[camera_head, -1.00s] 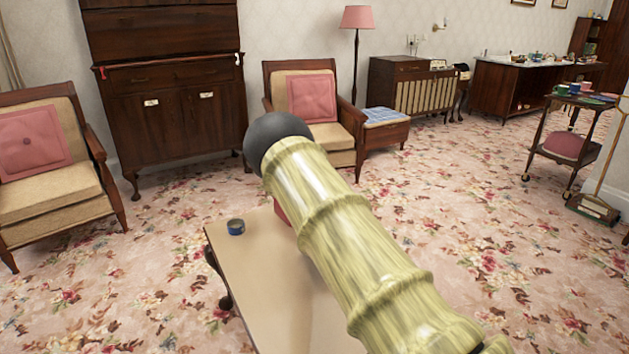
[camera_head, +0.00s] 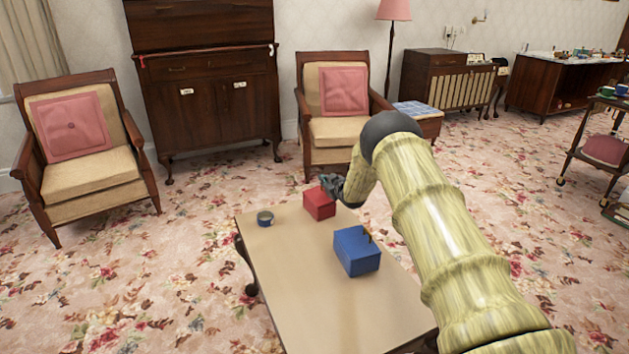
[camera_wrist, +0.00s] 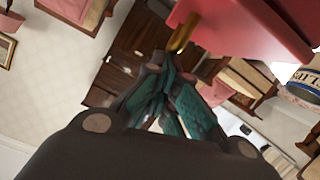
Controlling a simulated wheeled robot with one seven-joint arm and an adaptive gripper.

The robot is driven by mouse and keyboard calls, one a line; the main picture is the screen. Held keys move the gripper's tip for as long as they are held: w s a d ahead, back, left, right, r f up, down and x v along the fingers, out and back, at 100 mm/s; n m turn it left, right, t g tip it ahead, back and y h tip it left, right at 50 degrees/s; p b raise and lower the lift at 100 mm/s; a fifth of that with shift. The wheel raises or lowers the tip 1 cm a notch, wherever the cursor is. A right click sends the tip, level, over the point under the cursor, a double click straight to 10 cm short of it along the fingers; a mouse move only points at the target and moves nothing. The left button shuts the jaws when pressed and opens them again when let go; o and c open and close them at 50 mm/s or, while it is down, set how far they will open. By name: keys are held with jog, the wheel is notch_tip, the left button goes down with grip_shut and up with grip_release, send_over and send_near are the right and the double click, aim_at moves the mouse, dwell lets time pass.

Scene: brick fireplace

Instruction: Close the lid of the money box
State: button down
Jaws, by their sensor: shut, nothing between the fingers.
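A red box (camera_head: 319,204) stands on the small table (camera_head: 285,285), and a blue box (camera_head: 357,251) stands nearer to me, to its right. Which one is the money box I cannot tell. My gripper (camera_head: 328,184) is at the red box's upper right edge in the head view. In the wrist view the shut, empty fingers (camera_wrist: 168,75) are just below a brass-coloured piece (camera_wrist: 184,34) on the red box (camera_wrist: 245,30). Whether they touch it is unclear. The red box looks closed in the head view; its lid's exact state is hard to tell.
A small round tin (camera_head: 265,218) stands on the table left of the red box; a labelled tin (camera_wrist: 305,82) shows in the wrist view. Armchairs (camera_head: 80,150) and a dark cabinet (camera_head: 208,100) stand behind. The table's near left part is bare.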

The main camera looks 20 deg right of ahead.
jog(key=shift+d+f, duration=0.2)
jog(key=shift+d, duration=0.1)
dwell(0.4)
